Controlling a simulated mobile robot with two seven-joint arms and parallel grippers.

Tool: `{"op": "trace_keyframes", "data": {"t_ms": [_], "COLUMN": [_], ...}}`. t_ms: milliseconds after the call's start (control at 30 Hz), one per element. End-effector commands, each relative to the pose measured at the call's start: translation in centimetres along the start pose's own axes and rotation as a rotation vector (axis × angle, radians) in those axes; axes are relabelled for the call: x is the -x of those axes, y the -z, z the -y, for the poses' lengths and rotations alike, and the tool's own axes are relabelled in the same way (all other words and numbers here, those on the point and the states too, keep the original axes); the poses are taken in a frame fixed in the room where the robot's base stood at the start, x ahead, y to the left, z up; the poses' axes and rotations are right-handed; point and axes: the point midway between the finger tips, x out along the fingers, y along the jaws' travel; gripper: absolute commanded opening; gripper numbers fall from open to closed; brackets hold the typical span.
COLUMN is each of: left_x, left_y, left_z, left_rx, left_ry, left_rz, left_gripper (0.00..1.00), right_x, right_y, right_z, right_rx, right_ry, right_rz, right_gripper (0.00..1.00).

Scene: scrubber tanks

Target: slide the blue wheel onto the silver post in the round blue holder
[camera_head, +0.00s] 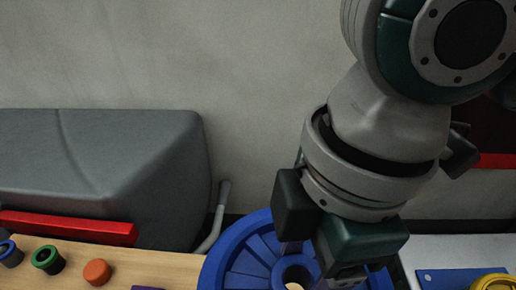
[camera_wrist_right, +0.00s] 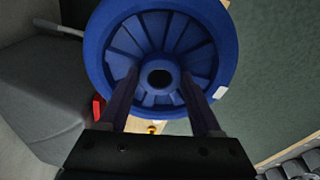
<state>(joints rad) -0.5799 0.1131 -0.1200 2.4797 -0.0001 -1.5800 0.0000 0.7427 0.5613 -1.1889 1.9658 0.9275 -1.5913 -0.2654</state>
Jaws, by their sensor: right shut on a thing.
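The blue wheel (camera_wrist_right: 126,20) is a large ribbed disc with a round hole at its centre. In the head view the wheel (camera_head: 240,235) is at the bottom, below my right arm, and the frame edge cuts it off. My right gripper (camera_wrist_right: 160,100) is shut on the wheel, with one finger on each side of the central hub. In the head view the right gripper (camera_head: 310,262) points down over the wheel and hides part of it. The silver post and the round blue holder cannot be made out. My left gripper is not in view.
A wooden table (camera_head: 165,268) holds a green ring-topped piece (camera_head: 47,259), an orange piece (camera_head: 97,272) and a dark blue piece (camera_head: 10,253). A grey bulky body (camera_head: 110,170) stands behind it. A blue plate with a yellow round part (camera_head: 492,283) is at bottom right.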

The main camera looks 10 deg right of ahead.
Motion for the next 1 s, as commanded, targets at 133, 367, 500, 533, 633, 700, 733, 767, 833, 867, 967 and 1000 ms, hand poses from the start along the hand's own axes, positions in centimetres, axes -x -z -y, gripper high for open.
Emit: {"op": "trace_keyframes", "data": {"t_ms": [133, 367, 500, 533, 633, 700, 733, 767, 833, 867, 967, 1000], "left_x": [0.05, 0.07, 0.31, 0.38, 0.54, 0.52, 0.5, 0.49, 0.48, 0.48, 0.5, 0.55], "left_y": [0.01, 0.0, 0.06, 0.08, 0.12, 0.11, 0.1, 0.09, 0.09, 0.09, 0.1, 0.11], "left_z": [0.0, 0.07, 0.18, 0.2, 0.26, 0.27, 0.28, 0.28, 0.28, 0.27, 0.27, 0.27], "left_rx": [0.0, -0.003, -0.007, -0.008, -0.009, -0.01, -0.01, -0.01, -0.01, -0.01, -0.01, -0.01], "left_ry": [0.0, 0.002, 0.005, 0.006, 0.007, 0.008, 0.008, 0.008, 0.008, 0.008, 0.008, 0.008], "left_rz": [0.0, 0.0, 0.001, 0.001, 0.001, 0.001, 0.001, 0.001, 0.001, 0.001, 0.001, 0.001], "left_gripper": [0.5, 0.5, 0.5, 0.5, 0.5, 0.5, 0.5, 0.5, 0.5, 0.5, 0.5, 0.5], "right_x": [0.11, 0.11, -0.02, -0.08, -0.31, -0.42, -0.44, -0.45, -0.45, -0.45, -0.44, -0.43], "right_y": [0.08, 0.08, 0.03, 0.02, 0.02, 0.02, 0.02, 0.02, 0.02, 0.01, 0.01, 0.01], "right_z": [-0.06, -0.06, -0.08, -0.09, -0.13, -0.13, -0.14, -0.14, -0.13, -0.13, -0.13, -0.12], "right_rx": [0.001, 0.0, -0.001, -0.001, 0.0, 0.0, 0.001, 0.001, 0.001, 0.001, 0.001, 0.0], "right_ry": [-0.002, -0.002, -0.002, -0.002, -0.003, -0.003, -0.003, -0.003, -0.003, -0.003, -0.003, -0.003], "right_rz": [-0.002, -0.002, -0.001, -0.001, -0.002, -0.002, -0.002, -0.003, -0.002, -0.002, -0.002, -0.002], "right_gripper": [0.0, 0.0, 0.0, 0.0, 0.0, 0.0, 0.0, 0.0, 0.0, 0.0, 0.0, 0.0]}}
